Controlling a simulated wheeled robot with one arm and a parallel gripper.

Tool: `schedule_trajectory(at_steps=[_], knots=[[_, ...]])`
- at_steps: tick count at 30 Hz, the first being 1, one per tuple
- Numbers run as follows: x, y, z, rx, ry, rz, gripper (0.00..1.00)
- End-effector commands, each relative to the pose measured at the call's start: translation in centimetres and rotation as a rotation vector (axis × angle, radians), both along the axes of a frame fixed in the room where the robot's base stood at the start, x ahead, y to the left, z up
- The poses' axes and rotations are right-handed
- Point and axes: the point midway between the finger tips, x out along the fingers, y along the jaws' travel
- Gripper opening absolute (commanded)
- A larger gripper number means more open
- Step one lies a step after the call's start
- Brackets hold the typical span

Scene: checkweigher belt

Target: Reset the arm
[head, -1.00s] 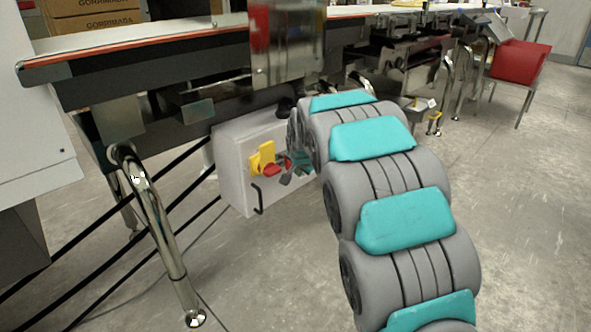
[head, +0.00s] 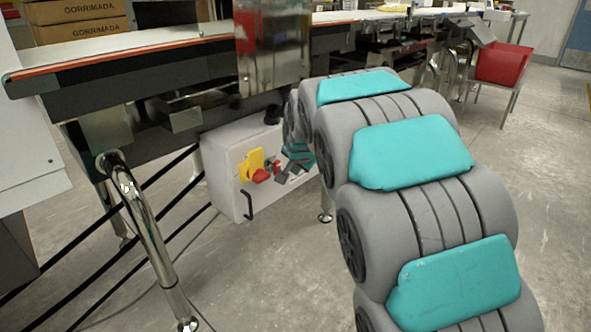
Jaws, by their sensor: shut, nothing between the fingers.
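My gripper (head: 281,173) is small and partly hidden behind my own grey and teal arm in the head view. It is shut and empty, in front of the right part of a light grey control box (head: 225,165). A yellow plate (head: 251,160) with a red switch knob (head: 261,176) is on the box face, just left of my gripper. I cannot tell whether the fingertips touch the box. My arm curves from the lower right up and over toward the box.
The conveyor belt (head: 150,47) runs above the box, with cartons (head: 80,30) behind it. A metal leg (head: 143,225) stands at left. A red bin (head: 504,64) rests on a stand at the back right. The floor (head: 560,190) at right is clear.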

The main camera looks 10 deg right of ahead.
Motion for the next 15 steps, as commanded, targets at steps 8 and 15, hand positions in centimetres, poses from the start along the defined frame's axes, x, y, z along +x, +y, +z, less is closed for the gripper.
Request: schedule_trajectory(at_steps=[8,15], knots=[[-2.9,-0.3,0.9,-0.028,0.05,0.036,0.0],[-15.0,-0.8,2.3,-0.117,0.27,0.205,0.0]])
